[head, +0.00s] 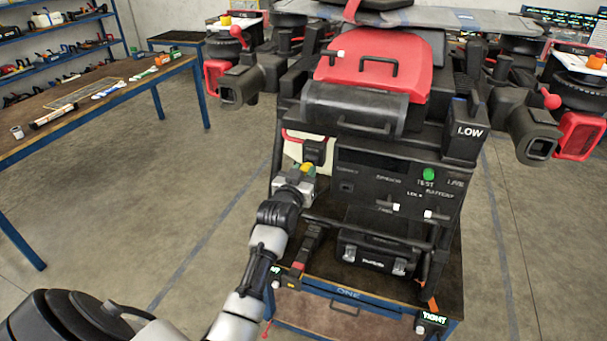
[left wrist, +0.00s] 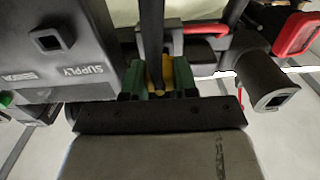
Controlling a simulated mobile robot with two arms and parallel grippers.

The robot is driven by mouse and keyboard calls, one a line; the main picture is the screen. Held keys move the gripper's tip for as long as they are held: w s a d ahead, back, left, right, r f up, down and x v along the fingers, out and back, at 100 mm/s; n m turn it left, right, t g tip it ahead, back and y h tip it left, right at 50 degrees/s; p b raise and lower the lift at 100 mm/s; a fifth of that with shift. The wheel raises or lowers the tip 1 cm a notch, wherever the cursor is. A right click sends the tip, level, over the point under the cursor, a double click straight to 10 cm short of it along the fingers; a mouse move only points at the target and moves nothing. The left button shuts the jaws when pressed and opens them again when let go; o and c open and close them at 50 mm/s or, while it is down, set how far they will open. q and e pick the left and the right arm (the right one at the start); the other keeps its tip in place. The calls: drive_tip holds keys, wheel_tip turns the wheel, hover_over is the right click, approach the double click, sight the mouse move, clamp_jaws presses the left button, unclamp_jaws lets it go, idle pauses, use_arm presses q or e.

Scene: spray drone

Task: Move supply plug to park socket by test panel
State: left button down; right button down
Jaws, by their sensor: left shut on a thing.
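My left gripper (head: 306,172) is at the left edge of the drone's front panel, below a white tank. It is shut on a small yellow part, which I take to be the supply plug (head: 309,167). In the left wrist view the yellow plug (left wrist: 154,74) sits between the green fingertips of the left gripper (left wrist: 158,80). A dark block marked SUPPLY (left wrist: 80,75) is left of them, with an empty square opening. The test panel (head: 395,180) has a green button by the word TEST. I cannot pick out the park socket. My right gripper is not in view.
A black case (head: 375,250) sits low in the frame under the panel. A black bar crosses in front of the panel's lower edge. A workbench with tools (head: 95,90) stands at the left, with clear floor between. Dark nozzles (head: 240,85) stick out at both sides.

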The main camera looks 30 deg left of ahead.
use_arm(q)
drive_tip(key=shift+b+x, duration=0.4)
drive_tip(key=shift+x, duration=0.7)
drive_tip(key=c, duration=0.8)
unclamp_jaws()
drive_tip(key=b+v, duration=0.2)
drive_tip(key=v, duration=0.8)
drive_tip(key=shift+s, duration=0.4)
drive_tip(key=shift+b, duration=0.3)
